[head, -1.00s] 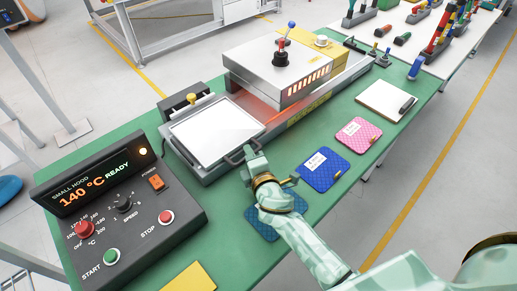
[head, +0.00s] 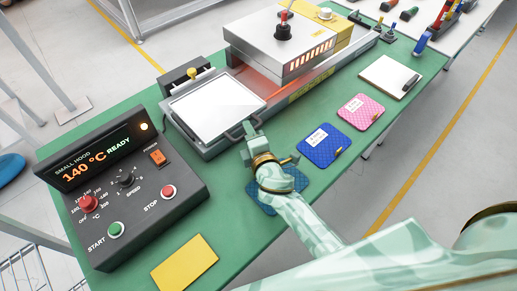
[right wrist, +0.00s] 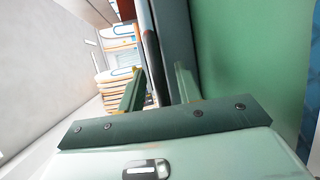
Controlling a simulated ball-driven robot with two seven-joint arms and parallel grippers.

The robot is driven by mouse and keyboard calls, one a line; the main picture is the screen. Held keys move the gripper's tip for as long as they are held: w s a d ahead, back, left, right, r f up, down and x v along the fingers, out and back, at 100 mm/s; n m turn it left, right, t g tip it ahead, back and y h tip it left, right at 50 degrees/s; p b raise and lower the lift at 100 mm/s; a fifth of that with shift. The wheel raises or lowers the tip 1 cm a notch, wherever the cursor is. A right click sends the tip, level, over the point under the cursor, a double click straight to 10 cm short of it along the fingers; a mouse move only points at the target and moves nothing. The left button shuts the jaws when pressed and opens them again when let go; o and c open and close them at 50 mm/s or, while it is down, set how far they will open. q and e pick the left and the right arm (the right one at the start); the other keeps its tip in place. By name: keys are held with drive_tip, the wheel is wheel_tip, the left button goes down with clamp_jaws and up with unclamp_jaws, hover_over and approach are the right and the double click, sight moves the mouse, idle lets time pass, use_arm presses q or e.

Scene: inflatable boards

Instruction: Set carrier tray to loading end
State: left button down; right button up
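The carrier tray (head: 213,108) is a flat white plate in a grey frame, on a grey rail bed on the green bench. It lies outside the hood, at the left end of the bed. Its dark loop handle (head: 240,131) sticks out at its front right edge. My right gripper (head: 251,128) is at that handle; contact cannot be made out. In the right wrist view its two fingers (right wrist: 158,88) stand apart, with a dark bar showing between and beyond them. My left gripper is out of view.
The steel hood (head: 281,45) with a glowing opening stands right of the tray. A control box (head: 130,190) reads 140 °C READY. Blue (head: 322,146) and pink (head: 361,112) pads, a clipboard (head: 390,77) and a yellow pad (head: 184,262) lie along the front edge.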

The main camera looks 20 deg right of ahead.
drive_tip(key=s+r, duration=0.1)
drive_tip(key=s, duration=0.8)
drive_tip(key=s+r, duration=0.1)
drive_tip(key=s, duration=0.4)
drive_tip(key=shift+s+a+r, duration=0.15)
drive_tip(key=shift+s+r, duration=0.15)
drive_tip(key=shift+r, duration=0.05)
drive_tip(key=shift+s+r, duration=0.15)
drive_tip(key=shift+s, duration=0.15)
